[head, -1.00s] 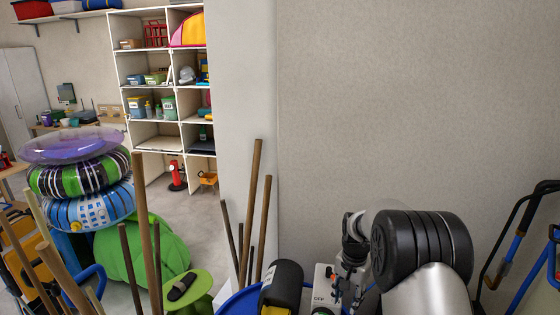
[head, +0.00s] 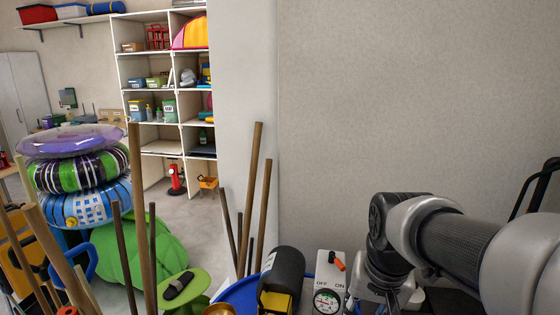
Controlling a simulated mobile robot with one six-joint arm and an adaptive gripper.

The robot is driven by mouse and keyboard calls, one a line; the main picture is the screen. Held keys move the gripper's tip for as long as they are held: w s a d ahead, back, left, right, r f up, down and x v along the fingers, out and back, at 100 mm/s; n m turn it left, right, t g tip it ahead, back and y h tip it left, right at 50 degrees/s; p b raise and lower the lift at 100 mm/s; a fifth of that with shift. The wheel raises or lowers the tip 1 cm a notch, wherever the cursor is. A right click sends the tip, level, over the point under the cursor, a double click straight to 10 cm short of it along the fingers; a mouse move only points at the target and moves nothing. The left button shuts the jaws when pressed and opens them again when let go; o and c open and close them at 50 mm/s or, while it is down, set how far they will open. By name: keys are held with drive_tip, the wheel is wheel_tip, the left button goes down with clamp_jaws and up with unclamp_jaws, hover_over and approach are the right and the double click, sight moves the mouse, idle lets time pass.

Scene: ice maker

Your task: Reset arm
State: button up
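My arm (head: 450,240) reaches in from the right edge, and its dark and silver joints bend down at the lower right. My gripper is not clearly in view; the end of the arm is lost among the joints and the bottom edge. A white control box (head: 329,290) stands left of the arm, marked OFF and ON. It has an orange-red switch lever (head: 336,261) and a round gauge (head: 326,301). No ice maker can be made out for sure.
A black cylinder with a yellow body (head: 283,272) stands left of the box. Wooden poles (head: 250,190) rise at the lower left. Stacked swim rings (head: 75,175), a green object (head: 140,255) and a shelf unit (head: 160,105) stand farther back. A bare wall (head: 400,100) is behind the arm.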

drive_tip(key=s+f+n+t+b, duration=0.1)
drive_tip(key=s+f+b, duration=0.2)
drive_tip(key=s, duration=0.5)
drive_tip(key=s+a+f+n+b, duration=0.1)
drive_tip(key=s+f+b, duration=0.3)
drive_tip(key=s, duration=0.4)
drive_tip(key=shift+s+a+f+n+t, duration=0.2)
drive_tip(key=shift+f+n+t, duration=0.2)
drive_tip(key=shift+f+n, duration=0.25)
